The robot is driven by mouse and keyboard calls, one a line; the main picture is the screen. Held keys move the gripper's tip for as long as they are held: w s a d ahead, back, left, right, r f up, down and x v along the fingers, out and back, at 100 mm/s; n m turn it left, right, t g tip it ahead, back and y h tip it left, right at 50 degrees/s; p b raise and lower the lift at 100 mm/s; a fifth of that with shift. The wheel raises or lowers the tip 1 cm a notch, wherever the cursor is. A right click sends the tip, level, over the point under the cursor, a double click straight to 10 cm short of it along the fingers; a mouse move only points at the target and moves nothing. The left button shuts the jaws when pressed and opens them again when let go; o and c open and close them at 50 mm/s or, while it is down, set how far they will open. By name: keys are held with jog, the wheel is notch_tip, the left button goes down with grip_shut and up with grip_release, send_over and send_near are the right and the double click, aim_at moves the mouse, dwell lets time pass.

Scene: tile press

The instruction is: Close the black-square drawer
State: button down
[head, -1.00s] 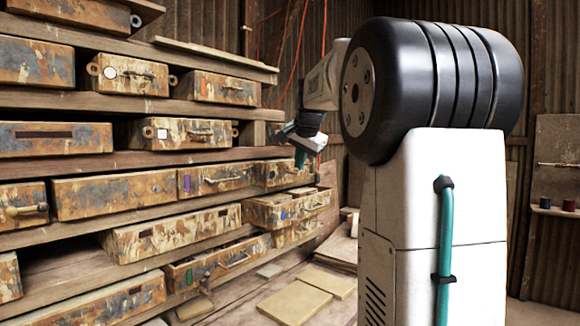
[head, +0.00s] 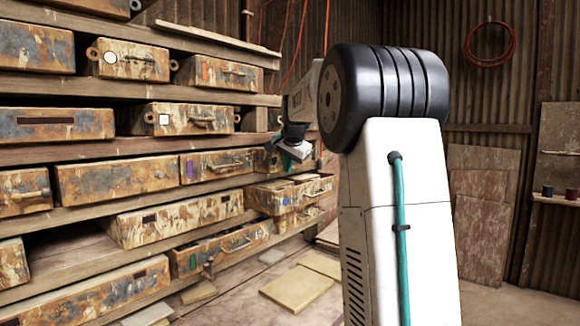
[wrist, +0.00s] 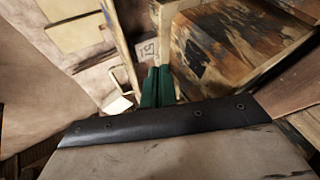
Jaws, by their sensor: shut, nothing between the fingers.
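A weathered, paint-flaked drawer (head: 190,221) with a small dark square mark near its left end sits on a lower shelf in the head view and juts out a little. I cannot tell for certain that this mark is the black square, as other drawer fronts also carry dark marks. In the wrist view my gripper (wrist: 157,88) shows two green fingers shut together, empty, beside a paint-flaked wooden panel (wrist: 225,45).
Several similar drawers fill the shelves, such as one with a white square (head: 185,119) and a long one with a green mark (head: 222,248). Flat pale tiles (head: 297,287) lie on the floor by the rack. A corrugated wall (head: 545,70) stands behind on the right.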

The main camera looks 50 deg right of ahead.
jog(key=w, duration=0.5)
jog(key=shift+w+a, duration=0.2)
jog(key=shift+a, duration=0.05)
jog(key=shift+w+r, duration=0.1)
jog(key=shift+w, duration=0.1)
jog(key=shift+s+d, duration=0.1)
jog(key=shift+s, duration=0.25)
jog(key=s+a+r, duration=0.3)
jog(key=s+r, duration=0.5)
jog(key=shift+s, duration=0.25)
jog(key=shift+a+f, duration=0.1)
